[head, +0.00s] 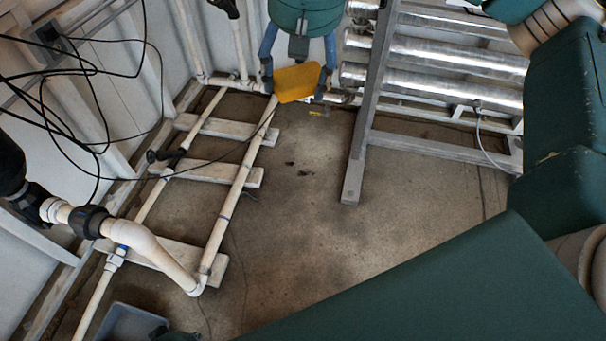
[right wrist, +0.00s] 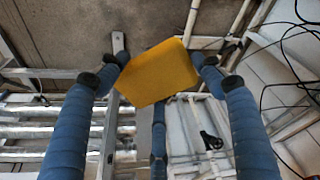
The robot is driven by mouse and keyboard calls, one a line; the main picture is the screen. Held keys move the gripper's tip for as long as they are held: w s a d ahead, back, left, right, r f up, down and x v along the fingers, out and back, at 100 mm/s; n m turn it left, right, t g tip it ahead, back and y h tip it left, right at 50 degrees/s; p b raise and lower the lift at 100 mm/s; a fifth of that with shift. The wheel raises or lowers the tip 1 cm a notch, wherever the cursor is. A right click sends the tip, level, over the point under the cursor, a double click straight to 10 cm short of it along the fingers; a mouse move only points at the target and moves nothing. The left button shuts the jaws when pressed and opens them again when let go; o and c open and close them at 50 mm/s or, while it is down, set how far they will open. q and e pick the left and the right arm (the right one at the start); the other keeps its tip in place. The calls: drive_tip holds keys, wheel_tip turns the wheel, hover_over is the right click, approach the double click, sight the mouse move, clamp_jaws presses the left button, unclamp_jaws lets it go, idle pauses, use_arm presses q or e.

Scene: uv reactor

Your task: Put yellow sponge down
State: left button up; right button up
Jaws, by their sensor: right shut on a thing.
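The yellow sponge (head: 297,84) is at the top centre of the head view, between the blue fingers of my right gripper (head: 296,92). In the right wrist view, the sponge (right wrist: 158,74) sits between the dark fingertips of my right gripper (right wrist: 160,66), which is shut on it. The sponge is held in the air, seen over the floor and pipes. The far side of the sponge is hidden. My left gripper is in neither view.
White pipes on pale boards (head: 215,174) run along the left floor. A metal rack (head: 361,140) with silver tubes (head: 440,90) stands at upper right. Black cables (head: 100,100) hang at left. A grey bin (head: 125,323) is at lower left. The middle floor (head: 300,210) is clear.

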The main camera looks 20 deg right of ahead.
drive_tip(key=shift+c, duration=0.2)
drive_tip(key=s+a+f, duration=0.3)
drive_tip(key=s+a, duration=0.3)
drive_tip(key=a, duration=0.2)
drive_tip(key=shift+s+f, duration=0.2)
drive_tip(key=shift+f, duration=0.15)
drive_tip(key=shift+o, duration=0.2)
drive_tip(key=s+a+f, duration=0.2)
drive_tip(key=s+a, duration=0.1)
drive_tip(key=s, duration=0.2)
drive_tip(key=shift+a, duration=0.35)
drive_tip(key=shift+s+a+f, duration=0.15)
drive_tip(key=shift+s+a, duration=0.05)
drive_tip(key=shift+s, duration=0.1)
